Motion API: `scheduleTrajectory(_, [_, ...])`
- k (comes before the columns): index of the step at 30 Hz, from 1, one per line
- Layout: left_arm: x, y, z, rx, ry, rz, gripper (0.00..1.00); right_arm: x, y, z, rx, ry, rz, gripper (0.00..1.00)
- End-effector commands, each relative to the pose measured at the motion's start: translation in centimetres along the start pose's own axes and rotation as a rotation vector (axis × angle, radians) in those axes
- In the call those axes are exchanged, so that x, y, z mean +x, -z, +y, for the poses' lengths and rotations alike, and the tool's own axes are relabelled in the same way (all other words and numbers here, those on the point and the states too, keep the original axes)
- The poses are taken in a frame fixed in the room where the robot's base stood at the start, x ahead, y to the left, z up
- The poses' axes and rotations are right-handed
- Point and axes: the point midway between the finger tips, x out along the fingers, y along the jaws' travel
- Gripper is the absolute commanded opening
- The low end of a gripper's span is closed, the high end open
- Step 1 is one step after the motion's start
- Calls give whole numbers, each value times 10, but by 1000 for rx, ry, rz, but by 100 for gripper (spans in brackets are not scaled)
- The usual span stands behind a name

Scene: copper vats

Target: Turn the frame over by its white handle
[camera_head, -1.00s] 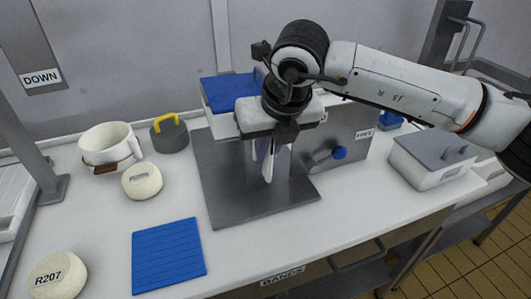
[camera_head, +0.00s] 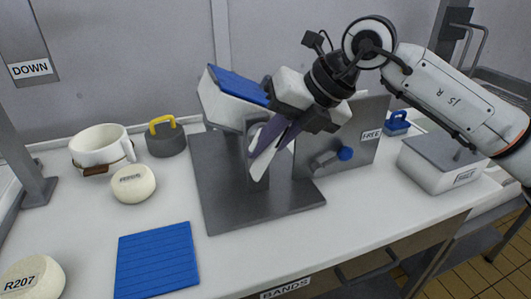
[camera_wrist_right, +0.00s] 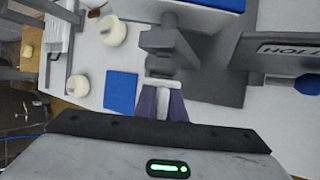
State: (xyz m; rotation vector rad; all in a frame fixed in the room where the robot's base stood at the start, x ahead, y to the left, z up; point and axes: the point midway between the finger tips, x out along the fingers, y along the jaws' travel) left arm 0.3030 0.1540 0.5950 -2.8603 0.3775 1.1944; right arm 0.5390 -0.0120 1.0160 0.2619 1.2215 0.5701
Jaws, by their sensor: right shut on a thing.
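The frame (camera_head: 222,108) is a white block with a blue top, carried on a grey stand (camera_head: 250,210). It is tilted, its left end high and its blue top sloping down to the right. My right gripper (camera_head: 263,162) comes in slanted from the upper right, its purple fingers shut on a white handle. The handle (camera_wrist_right: 163,103) shows between the fingers in the right wrist view. Where the handle joins the frame is hidden behind the gripper. The blue top also shows at the upper edge of the right wrist view (camera_wrist_right: 215,4). My left gripper is not in view.
A grey panel (camera_head: 315,150) with a blue knob stands close right of the gripper. A white lidded box (camera_head: 440,170) is farther right. A white mug (camera_head: 98,152), a grey weight with yellow handle (camera_head: 165,140) and a blue mat (camera_head: 158,262) lie left.

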Motion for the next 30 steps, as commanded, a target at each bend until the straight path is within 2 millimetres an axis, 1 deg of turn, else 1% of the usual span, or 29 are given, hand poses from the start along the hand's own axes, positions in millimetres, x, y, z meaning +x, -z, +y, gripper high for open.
scheduleTrajectory(3, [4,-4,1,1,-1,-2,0,0,0,-1,18,-41,-2,0])
scheduleTrajectory(12, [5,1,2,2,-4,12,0,-1,-1,0,42,-98,-3,0])
scheduleTrajectory(30, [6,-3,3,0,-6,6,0,-2,-2,1,47,-112,-4,0])
